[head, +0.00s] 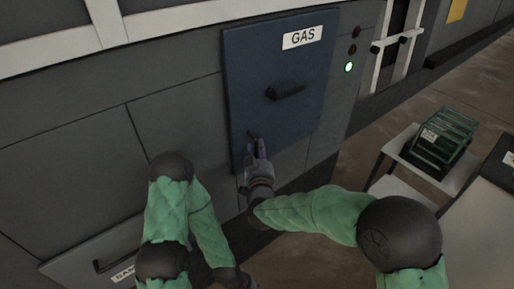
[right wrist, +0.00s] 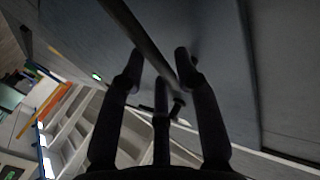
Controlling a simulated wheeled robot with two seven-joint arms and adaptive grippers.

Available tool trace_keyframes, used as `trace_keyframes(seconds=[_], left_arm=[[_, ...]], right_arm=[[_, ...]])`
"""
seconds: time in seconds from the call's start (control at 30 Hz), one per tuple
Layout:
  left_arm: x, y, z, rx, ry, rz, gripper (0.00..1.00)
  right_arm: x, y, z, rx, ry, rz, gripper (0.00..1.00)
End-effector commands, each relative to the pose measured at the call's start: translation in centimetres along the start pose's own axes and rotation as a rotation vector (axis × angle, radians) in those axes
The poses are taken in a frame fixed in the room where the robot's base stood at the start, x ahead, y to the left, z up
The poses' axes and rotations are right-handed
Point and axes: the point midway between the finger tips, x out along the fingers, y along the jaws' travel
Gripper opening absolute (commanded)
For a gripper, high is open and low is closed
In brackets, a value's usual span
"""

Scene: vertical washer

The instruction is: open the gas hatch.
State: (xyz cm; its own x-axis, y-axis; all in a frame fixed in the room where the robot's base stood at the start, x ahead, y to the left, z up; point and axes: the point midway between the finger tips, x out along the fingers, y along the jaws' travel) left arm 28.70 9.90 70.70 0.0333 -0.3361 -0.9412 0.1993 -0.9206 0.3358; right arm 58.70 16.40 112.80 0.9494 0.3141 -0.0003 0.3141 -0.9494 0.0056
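The gas hatch (head: 245,60) is a dark blue panel with a white GAS label (head: 302,37), and it looks shut against the grey wall. Its dark bar handle (head: 287,92) sits near the middle. My right gripper (head: 257,148) is in front of the hatch's lower part, below the handle in the head view. In the right wrist view its fingers (right wrist: 158,70) are spread open, and the handle bar (right wrist: 145,35) runs diagonally across the gap between the fingertips. The bar is not gripped.
A green indicator light (head: 348,67) glows right of the hatch. A green crate (head: 445,137) stands on a white stand (head: 403,160) at the right. A lower panel with a handle (head: 112,262) is at the bottom left.

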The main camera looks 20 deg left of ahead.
Motion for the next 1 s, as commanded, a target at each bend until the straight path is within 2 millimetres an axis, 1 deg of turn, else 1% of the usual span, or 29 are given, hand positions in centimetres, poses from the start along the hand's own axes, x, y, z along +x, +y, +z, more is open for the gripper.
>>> trace_keyframes(seconds=[0.1,0.2,0.47,0.5,0.57,0.6,0.63,1.0], left_arm=[[0.1,0.0,0.0,0.000,0.000,0.000,0.43],[0.1,-0.1,0.0,0.000,0.000,0.000,0.43],[0.1,-0.1,0.0,0.000,0.000,0.000,0.43],[0.1,-0.1,0.0,0.000,0.000,0.000,0.43],[0.1,-0.1,0.0,0.000,0.000,0.000,0.43],[0.1,-0.1,0.0,0.000,0.000,0.000,0.43],[0.1,-0.1,0.0,0.000,0.000,0.000,0.43],[0.5,-0.2,0.0,0.000,0.000,0.000,0.43]], right_arm=[[1.1,0.0,0.0,0.000,0.000,0.000,0.32],[1.5,0.0,0.0,0.000,0.000,0.000,0.32],[1.6,0.0,0.0,0.000,0.000,0.000,0.32],[1.6,0.0,0.0,0.000,0.000,0.000,0.29],[1.6,0.0,0.0,0.000,0.000,0.000,0.12],[1.6,0.0,0.0,0.000,0.000,0.000,0.01],[1.6,0.0,0.0,0.000,0.000,-0.001,0.00],[1.2,0.3,0.0,0.001,0.000,-0.018,0.00]])
